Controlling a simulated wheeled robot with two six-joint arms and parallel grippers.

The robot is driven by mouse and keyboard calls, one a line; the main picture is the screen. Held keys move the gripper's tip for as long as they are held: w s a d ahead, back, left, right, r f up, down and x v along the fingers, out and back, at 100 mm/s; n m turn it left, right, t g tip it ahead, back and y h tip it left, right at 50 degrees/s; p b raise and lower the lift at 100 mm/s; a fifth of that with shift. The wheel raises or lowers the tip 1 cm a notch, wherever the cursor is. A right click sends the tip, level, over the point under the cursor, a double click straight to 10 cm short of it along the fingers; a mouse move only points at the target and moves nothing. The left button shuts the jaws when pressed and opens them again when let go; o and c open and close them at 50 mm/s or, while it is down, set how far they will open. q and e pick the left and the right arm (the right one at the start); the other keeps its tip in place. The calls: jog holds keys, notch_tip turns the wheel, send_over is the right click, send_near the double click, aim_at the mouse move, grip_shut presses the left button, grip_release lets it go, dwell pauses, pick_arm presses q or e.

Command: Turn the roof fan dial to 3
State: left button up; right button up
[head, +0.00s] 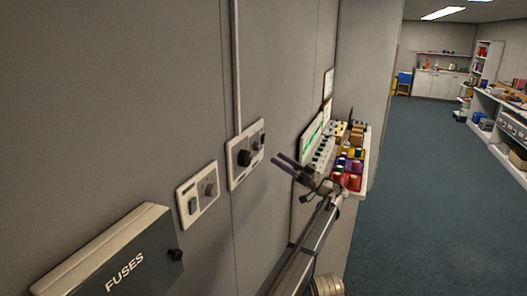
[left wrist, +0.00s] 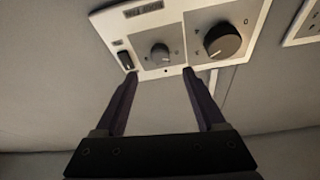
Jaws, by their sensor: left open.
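A pale control panel (head: 233,180) is on the grey wall. It carries a large black dial (head: 244,157), which shows larger in the left wrist view (left wrist: 222,40). In that view a smaller grey knob (left wrist: 160,53) and a black rocker switch (left wrist: 125,60) are beside it. The panel's label (left wrist: 140,8) looks upside down there and is hard to read, as are the dial marks. My left gripper (head: 279,164) is open and empty, apart from the panel. In the left wrist view its fingertips (left wrist: 160,73) straddle the grey knob's column. My right gripper is not in view.
A second panel (head: 197,196) with a switch and knob is to the left, above a FUSES box (head: 125,255). A conduit (head: 237,70) runs up the wall. A bench with colored spools (head: 350,172) stands behind my left gripper. Open floor (head: 430,180) lies right.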

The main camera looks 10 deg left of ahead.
aim_at(260, 148)
pick_arm(q)
jog(key=p+x, duration=0.2)
jog(key=x, duration=0.4)
jog(key=shift+a+r, duration=0.15)
jog(key=shift+w+a+r+p, duration=0.2)
jog(key=shift+a+p, duration=0.2)
jog(key=shift+a, duration=0.2)
jog(key=shift+f, duration=0.1)
jog(key=shift+c, duration=0.2)
grip_shut()
